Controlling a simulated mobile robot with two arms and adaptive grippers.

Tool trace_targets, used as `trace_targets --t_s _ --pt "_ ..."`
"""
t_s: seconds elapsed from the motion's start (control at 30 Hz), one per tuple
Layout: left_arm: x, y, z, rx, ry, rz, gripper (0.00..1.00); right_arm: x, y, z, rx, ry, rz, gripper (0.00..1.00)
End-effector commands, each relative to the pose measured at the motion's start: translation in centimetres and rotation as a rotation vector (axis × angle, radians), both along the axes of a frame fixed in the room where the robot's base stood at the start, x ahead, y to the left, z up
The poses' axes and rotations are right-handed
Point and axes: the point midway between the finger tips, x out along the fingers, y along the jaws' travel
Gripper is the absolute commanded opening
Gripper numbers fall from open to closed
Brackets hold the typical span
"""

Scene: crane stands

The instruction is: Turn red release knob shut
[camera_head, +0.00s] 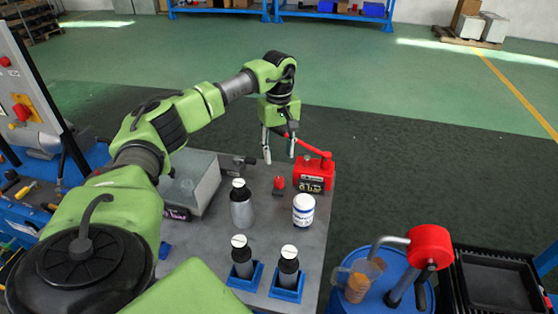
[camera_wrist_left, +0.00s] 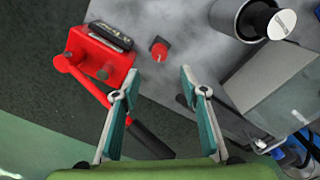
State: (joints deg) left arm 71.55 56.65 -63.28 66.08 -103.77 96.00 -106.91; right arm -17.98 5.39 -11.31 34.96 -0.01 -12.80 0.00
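A small red knob (camera_head: 279,183) stands on the grey bench top beside a red hand pump (camera_head: 315,172). In the left wrist view the knob (camera_wrist_left: 158,48) shows just beyond the gap between my fingertips, with the pump (camera_wrist_left: 97,58) to its left. My left gripper (camera_head: 279,158) is open and empty, pointing down near the bench's far edge. In the left wrist view its two fingers (camera_wrist_left: 158,75) are well apart, touching nothing that I can see. The pump's red lever with a black grip (camera_wrist_left: 150,140) runs behind the left finger. My right gripper is out of view.
A dark cylinder with a white cap (camera_head: 241,204) and a white jar (camera_head: 303,210) stand nearer on the bench. Two capped bottles sit in blue holders (camera_head: 287,292). A grey box (camera_head: 205,180) is at left; a blue drum (camera_head: 345,300) stands right.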

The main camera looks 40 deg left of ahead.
Motion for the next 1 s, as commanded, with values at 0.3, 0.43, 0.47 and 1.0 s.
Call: trace_targets --t_s 0.3,0.43,0.47,1.0 --pt "0.0 0.0 -6.0 0.000 -0.001 0.000 0.40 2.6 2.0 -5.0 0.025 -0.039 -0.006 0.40" --pt "0.0 0.0 -8.1 0.000 0.000 0.000 0.40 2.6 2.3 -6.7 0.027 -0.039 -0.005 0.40" --pt "0.0 0.0 -8.5 0.000 0.000 0.000 0.40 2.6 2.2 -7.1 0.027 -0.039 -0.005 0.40" --pt "0.0 0.0 -10.2 0.000 -0.001 0.000 0.35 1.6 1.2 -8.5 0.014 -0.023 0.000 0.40"
